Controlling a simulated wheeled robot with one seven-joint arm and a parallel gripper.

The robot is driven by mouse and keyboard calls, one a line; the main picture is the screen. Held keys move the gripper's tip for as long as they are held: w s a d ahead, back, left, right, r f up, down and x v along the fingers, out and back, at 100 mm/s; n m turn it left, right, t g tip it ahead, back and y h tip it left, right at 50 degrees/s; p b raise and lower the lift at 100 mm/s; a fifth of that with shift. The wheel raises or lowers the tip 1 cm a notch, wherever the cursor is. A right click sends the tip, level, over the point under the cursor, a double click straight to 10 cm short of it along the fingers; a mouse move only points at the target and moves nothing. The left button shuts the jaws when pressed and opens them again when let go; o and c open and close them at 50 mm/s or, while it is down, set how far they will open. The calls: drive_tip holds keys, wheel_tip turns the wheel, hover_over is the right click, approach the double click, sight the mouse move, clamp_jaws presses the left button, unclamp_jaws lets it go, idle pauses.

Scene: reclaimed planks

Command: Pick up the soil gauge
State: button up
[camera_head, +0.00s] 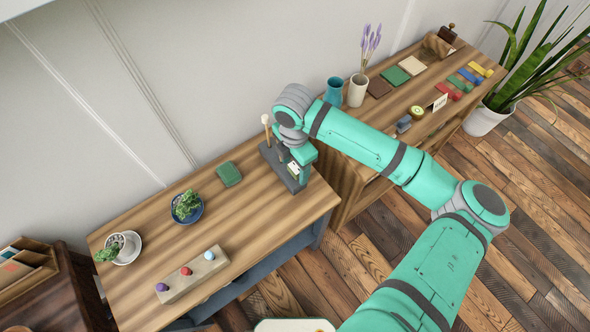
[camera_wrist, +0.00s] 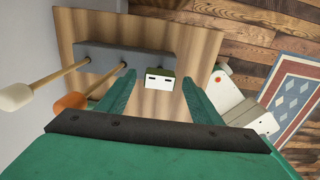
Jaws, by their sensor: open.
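The item I take to be the soil gauge has a small boxy head, pale in front with two dark slots and green on its side, in the wrist view (camera_wrist: 161,78). It also shows as a small whitish patch in the head view (camera_head: 293,168). It stands at a dark grey rack (camera_wrist: 105,57), which is also in the head view (camera_head: 268,155); its lower part is hidden. My gripper (camera_wrist: 159,88) is open, its fingers on either side of the head with gaps visible. In the head view my gripper (camera_head: 299,160) is above the rack.
Two capped sticks, one white (camera_wrist: 15,96) and one orange (camera_wrist: 70,101), rise from the rack beside my left finger. A green square item (camera_head: 228,174), a potted plant (camera_head: 187,206) and a block with coloured knobs (camera_head: 192,276) are on the bench. Bare wood lies between them.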

drive_tip(key=shift+w+f, duration=0.1)
drive_tip(key=shift+f, duration=0.6)
drive_tip(key=shift+c, duration=0.6)
drive_tip(key=c, duration=1)
drive_tip(key=shift+r, duration=8.05)
